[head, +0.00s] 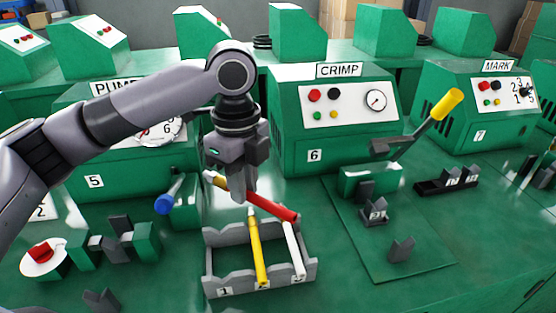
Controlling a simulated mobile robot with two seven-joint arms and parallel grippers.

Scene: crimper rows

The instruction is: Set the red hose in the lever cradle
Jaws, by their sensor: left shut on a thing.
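My left gripper (241,193) is shut on the red hose (272,208) and holds it above the grey rack (210,268). The hose slants down to the right, and its brass-coloured end (216,180) shows left of the gripper. The lever (430,120) with a yellow handle (447,104) stands raised at the CRIMP machine (335,135), to the right. Below it, dark notched supports (375,214) and (400,249) stand on a green plate (425,268), with no hose on them. I cannot tell which support is the lever cradle. My right gripper is out of view.
The rack holds a yellow hose (258,250) and a white hose (294,248); its slot by label 1 looks empty. A blue-knobbed lever (165,203) stands left of the gripper. The MARK machine (490,105) is at the right. The plate's front is mostly clear.

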